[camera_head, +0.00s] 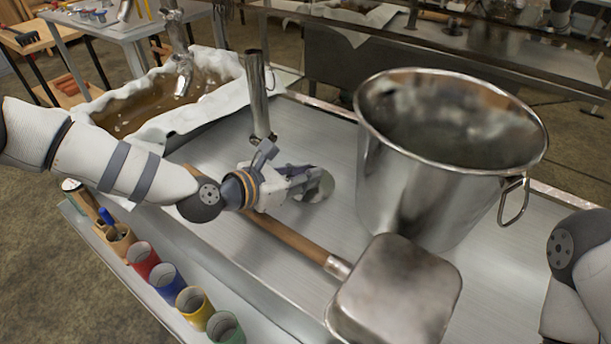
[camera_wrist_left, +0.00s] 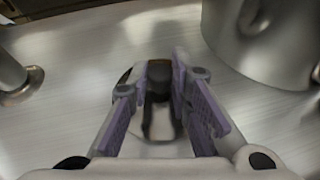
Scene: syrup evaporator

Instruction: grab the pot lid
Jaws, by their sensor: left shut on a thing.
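The pot lid (camera_head: 326,187) is a small, shiny round metal piece on the steel table, partly hidden by my left gripper (camera_head: 308,180) in the head view. In the left wrist view the lid (camera_wrist_left: 160,128) lies below the fingers, with a dark upright knob (camera_wrist_left: 158,76) between them. My left gripper (camera_wrist_left: 165,82) is shut on this knob. The lid looks to be at or very near the table surface; I cannot tell if there is a gap. My right gripper is out of view.
A large steel pot (camera_head: 400,190) stands right of the lid. A wooden-handled metal scoop (camera_head: 395,295) lies in front. A metal pipe (camera_head: 257,95) rises behind the gripper. A white-edged basin of brown liquid (camera_head: 225,65) is back left. Several coloured cups (camera_head: 168,282) line the front edge.

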